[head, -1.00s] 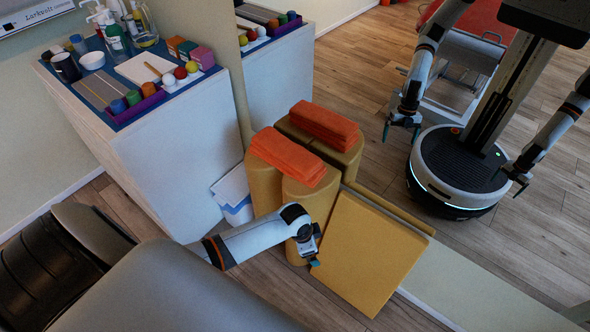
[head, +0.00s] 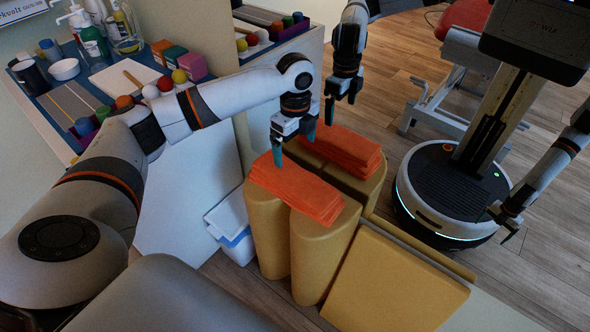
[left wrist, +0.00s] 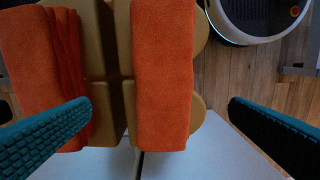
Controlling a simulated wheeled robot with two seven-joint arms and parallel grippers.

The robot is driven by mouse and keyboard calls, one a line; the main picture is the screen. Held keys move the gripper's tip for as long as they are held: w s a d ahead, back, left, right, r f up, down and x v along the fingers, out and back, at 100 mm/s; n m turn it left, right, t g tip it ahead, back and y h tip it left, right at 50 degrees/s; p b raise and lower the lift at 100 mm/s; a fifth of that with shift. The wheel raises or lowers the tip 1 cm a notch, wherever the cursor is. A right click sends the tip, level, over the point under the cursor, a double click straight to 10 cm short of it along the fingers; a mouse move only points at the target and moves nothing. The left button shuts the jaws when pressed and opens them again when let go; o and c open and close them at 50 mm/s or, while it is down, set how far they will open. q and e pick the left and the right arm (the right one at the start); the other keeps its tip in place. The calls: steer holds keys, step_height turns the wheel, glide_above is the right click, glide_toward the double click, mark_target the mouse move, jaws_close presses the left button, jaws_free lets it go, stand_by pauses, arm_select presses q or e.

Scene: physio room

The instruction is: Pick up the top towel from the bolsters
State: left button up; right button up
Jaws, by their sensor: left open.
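A stack of folded orange towels (head: 293,192) lies across the tops of yellow bolsters (head: 318,250) standing upright against a mirror. My left gripper (head: 295,145) is open and empty, pointing down above the stack's far end, with teal fingers. Whether a fingertip touches the cloth, I cannot tell. My right gripper shows only in the mirror, small.
A white cabinet (head: 185,200) with bottles, balls and small boxes stands at the left. A white bin (head: 232,238) stands between it and the bolsters. A yellow slab (head: 395,285) leans to the right of the bolsters. The mirror stands close behind the stack.

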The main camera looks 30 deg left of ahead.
mark_target(295, 176)
arm_select(q)
steer(key=f+b, duration=0.1)
steer(key=f, duration=0.6)
steer(key=shift+s, duration=0.2)
step_height(295, 176, down, 4)
steer(key=shift+s+f+b, duration=0.1)
steer(key=shift+f+b, duration=0.1)
steer(key=shift+b, duration=0.55)
steer(key=shift+d+r, duration=0.1)
steer(key=c, duration=0.9)
arm_select(e)
steer(key=w+r, duration=0.5)
steer(key=r, duration=0.1)
steer(key=shift+a+r+t, duration=0.3)
steer(key=shift+a+r, duration=0.05)
arm_select(q)
steer(key=shift+c, duration=0.2)
